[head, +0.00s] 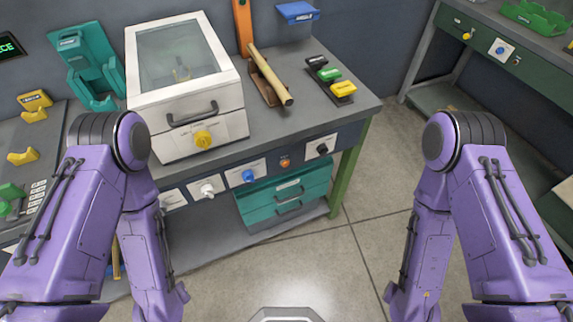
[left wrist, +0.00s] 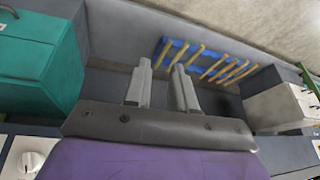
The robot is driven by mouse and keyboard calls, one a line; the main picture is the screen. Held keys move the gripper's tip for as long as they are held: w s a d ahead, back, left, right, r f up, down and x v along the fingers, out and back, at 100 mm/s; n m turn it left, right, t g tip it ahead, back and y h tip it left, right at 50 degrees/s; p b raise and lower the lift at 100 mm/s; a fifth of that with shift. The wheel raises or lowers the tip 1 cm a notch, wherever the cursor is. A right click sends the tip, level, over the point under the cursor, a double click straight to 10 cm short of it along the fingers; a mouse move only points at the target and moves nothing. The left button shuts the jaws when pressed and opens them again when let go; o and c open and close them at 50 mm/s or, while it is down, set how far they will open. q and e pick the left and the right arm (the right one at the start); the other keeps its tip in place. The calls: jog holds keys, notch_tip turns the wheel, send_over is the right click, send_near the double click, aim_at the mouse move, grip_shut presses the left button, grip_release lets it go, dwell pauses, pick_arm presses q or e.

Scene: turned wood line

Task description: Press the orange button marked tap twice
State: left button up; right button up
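A small orange button (head: 285,163) sits on the front panel of the near workbench (head: 335,105), between a blue knob and a black knob. A white label is beside it, too small to read. My right gripper is out of view.
A blue knob (head: 248,176), white knob (head: 207,190) and black knob (head: 322,149) share the panel. A teal drawer unit (head: 315,185) stands beneath. A white lidded box (head: 200,135) is on the bench. A blue rack of yellow rods (left wrist: 205,60) is beyond my left fingers.

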pick_arm(q)
grip_shut()
dwell(1.4)
